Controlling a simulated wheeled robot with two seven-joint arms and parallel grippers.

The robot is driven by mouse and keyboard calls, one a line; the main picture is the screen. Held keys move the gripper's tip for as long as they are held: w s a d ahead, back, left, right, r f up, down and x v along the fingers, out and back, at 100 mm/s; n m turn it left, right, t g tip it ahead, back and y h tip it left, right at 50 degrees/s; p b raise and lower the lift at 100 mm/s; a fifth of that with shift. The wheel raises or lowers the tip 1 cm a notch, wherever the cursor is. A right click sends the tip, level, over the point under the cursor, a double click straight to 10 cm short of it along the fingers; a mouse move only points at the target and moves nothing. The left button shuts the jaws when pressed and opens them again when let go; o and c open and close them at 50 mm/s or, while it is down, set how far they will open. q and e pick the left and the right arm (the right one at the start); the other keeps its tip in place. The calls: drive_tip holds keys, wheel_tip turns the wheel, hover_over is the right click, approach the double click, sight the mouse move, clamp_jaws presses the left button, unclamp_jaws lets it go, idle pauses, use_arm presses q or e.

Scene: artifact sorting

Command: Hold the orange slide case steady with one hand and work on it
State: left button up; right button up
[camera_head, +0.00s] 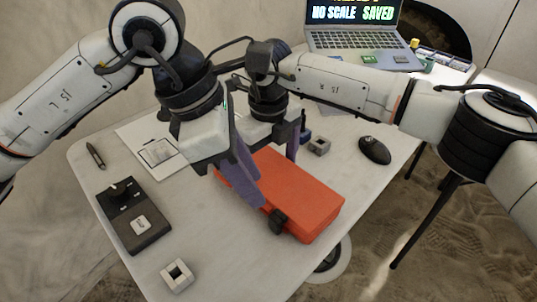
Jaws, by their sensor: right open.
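The orange slide case (312,200) lies closed on the white table, with a dark latch (277,222) on its front side. My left gripper (250,190) reaches down over the case's left front part. Its purple-grey fingers overlap the case's near edge in the picture. I cannot tell whether they grip it. My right gripper (288,150) is open at the far end of the case, partly hidden behind my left gripper. One of its fingers points down near the case's back edge. Contact there is unclear.
A black control box (134,222), a pen (95,155) and a sheet with a printed label (158,152) lie left. A small square block (177,275) is at front. A mouse (375,150), a small grey block (319,147) and a laptop (360,40) are right and behind.

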drive_tip(key=shift+f, duration=0.3)
drive_tip(key=c, duration=1.3)
use_arm(q)
drive_tip(key=shift+d, duration=0.1)
drive_tip(key=c, duration=0.6)
use_arm(e)
drive_tip(key=shift+c, duration=0.8)
use_arm(q)
drive_tip(key=shift+s+d+r+n, duration=0.15)
drive_tip(key=shift+d+n, duration=0.15)
drive_tip(key=shift+n, duration=0.1)
clamp_jaws()
drive_tip(key=s+d+n+y, duration=0.3)
drive_tip(key=d+n, duration=0.2)
drive_tip(key=n, duration=0.7)
drive_tip(key=s+d+n+t+y, duration=0.1)
drive_tip(key=s+d+n+y, duration=0.2)
drive_tip(key=n, duration=0.9)
drive_tip(key=shift+s+d+r, duration=0.15)
drive_tip(key=shift+d+r, duration=0.2)
drive_tip(key=shift+d, duration=0.8)
